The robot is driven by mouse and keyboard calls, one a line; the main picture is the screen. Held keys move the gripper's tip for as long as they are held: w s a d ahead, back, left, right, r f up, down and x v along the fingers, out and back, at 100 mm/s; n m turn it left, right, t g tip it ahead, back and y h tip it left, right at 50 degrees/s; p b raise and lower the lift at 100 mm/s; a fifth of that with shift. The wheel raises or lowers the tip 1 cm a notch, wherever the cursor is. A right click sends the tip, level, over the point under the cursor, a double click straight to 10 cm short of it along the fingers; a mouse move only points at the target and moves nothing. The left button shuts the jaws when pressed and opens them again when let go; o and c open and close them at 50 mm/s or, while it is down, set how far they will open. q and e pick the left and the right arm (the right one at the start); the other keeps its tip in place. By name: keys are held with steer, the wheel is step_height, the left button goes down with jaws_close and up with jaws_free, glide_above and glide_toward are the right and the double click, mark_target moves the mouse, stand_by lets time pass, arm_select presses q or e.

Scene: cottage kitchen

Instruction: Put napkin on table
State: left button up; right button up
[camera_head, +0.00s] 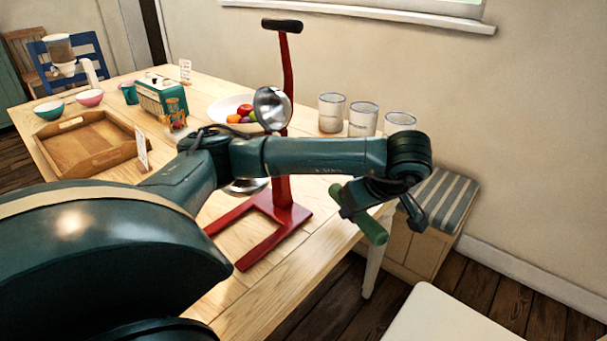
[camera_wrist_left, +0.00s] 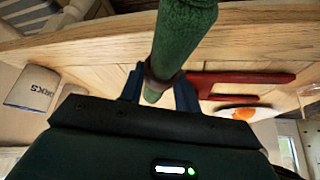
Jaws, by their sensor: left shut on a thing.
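The napkin (camera_head: 373,228) is a green roll with a brown ring around it. My left gripper (camera_head: 358,203) is shut on it near the table's right end in the head view. In the left wrist view the napkin (camera_wrist_left: 184,35) runs up between the fingers of my left gripper (camera_wrist_left: 158,88). The light wooden table (camera_head: 265,293) lies below and to the left. I cannot tell the napkin's exact height over the table edge. My right gripper is not in view.
A red stand (camera_head: 284,205) with metal bowls rises from the table. Jars (camera_head: 363,119) stand near the wall, with a fruit plate (camera_head: 228,109) to their left. A wooden tray (camera_head: 90,143), bowls (camera_head: 89,98) and toaster (camera_head: 162,99) stand farther left. The front right tabletop is clear.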

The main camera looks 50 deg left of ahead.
arm_select(q)
steer(key=w+a, duration=0.1)
steer(key=a, duration=0.3)
steer(key=w+a, duration=0.2)
steer(key=a, duration=0.3)
steer(key=w+a, duration=0.1)
steer(key=a, duration=0.4)
steer(key=shift+w, duration=0.15)
step_height(320, 180, down, 4)
steer(key=shift+a+r+b, duration=0.1)
steer(key=shift+r+b, duration=0.05)
steer(key=shift+b, duration=0.35)
steer(key=o, duration=1)
steer(key=shift+c, duration=0.2)
